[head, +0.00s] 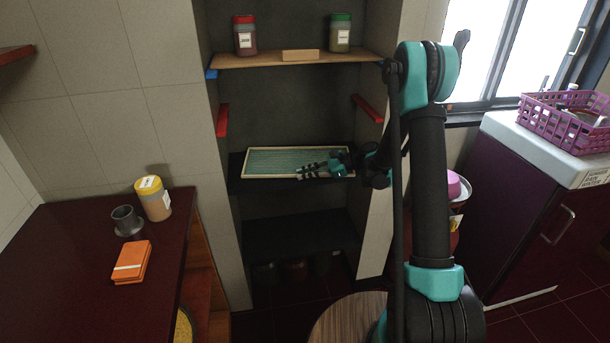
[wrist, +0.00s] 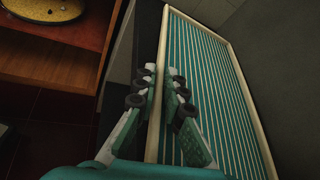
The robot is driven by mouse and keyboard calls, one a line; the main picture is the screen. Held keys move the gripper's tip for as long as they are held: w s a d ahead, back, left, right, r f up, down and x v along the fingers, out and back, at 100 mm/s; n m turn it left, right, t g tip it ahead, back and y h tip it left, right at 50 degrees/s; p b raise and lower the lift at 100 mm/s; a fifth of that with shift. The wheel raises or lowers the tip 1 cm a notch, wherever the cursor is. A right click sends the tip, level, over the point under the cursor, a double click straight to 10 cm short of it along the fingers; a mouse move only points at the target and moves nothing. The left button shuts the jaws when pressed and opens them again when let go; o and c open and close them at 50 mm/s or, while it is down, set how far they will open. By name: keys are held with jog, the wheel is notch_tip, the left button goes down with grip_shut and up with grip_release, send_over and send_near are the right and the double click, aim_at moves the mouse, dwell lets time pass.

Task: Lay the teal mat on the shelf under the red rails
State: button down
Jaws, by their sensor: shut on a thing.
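The teal mat (head: 275,160), striped and with a cream border, is in the niche at the level of the dark shelf (head: 240,184), below the red rails (head: 222,120) and (head: 368,108). It looks flat; I cannot tell whether it rests fully on the shelf. My gripper (head: 306,171) is shut on the mat's front edge, right of its middle. In the wrist view the mat (wrist: 225,100) runs away from my gripper (wrist: 164,88), its cream edge between the fingers. The mat's right end is partly hidden by my arm.
A wooden shelf (head: 260,60) above holds a red-lidded jar (head: 245,38), a green-lidded jar (head: 340,35) and a wooden block (head: 300,55). A lower dark shelf (head: 300,235) is bare. A dark red counter (head: 75,260) stands left, and a cabinet (head: 525,195) right.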

jog(key=c, duration=1.5)
grip_release()
jog(key=shift+w+f, duration=0.15)
jog(key=shift+f, duration=0.05)
jog(key=shift+c, duration=0.2)
jog(key=shift+d, duration=0.2)
jog(key=v, duration=1.1)
jog(key=shift+d+r, duration=0.2)
jog(key=shift+r, duration=0.2)
